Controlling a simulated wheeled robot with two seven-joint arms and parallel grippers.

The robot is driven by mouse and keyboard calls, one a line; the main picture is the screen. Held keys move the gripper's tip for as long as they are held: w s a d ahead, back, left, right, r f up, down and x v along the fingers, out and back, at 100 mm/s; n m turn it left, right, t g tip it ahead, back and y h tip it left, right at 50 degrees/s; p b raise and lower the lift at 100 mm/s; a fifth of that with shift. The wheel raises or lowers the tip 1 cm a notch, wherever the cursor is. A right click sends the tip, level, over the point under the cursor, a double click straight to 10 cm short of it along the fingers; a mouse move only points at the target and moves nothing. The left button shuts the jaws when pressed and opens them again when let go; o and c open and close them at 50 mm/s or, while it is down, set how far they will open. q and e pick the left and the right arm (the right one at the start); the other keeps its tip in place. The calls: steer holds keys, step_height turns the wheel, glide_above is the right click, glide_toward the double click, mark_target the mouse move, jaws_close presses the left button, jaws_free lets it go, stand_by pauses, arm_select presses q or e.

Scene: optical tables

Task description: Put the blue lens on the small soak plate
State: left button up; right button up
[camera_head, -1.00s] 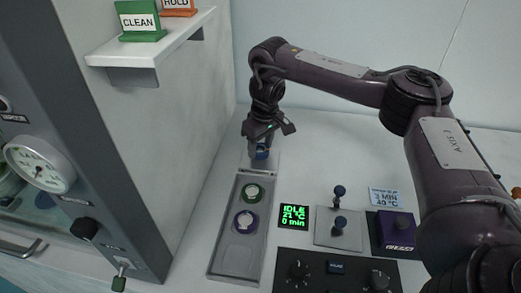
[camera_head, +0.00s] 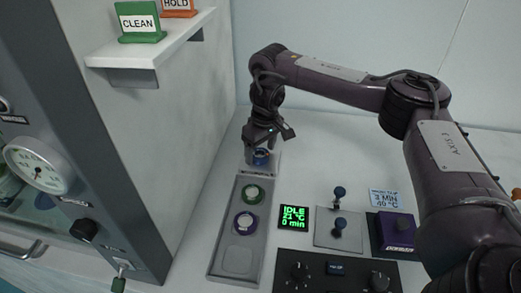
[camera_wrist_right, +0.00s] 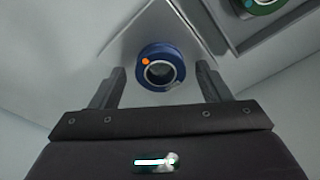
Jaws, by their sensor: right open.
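The blue lens (camera_head: 261,157) is a ring-shaped piece resting on the small soak plate (camera_head: 272,168), a flat grey plate beyond the far end of the long tray. In the right wrist view the blue lens (camera_wrist_right: 160,68) has an orange dot on its rim and lies near the plate's corner (camera_wrist_right: 150,30). My right gripper (camera_head: 262,152) is just above it. In the right wrist view my right gripper (camera_wrist_right: 158,85) is open, its fingers on either side of the lens with gaps between. My left gripper is not in view.
The long grey tray (camera_head: 226,225) holds a green lens (camera_head: 252,193) and a purple lens (camera_head: 245,223). To its right are a green-lit display (camera_head: 293,218), a plate with two dark knobs (camera_head: 325,239) and a purple block (camera_head: 398,229). A cabinet wall stands close on the left.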

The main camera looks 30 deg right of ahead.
mark_target(264, 156)
step_height(264, 156, up, 12)
steer(key=s+p, duration=0.1)
steer(key=p, duration=0.2)
steer(key=shift+s+d, duration=0.15)
steer(key=shift+s, duration=0.05)
steer(key=shift+f, duration=0.1)
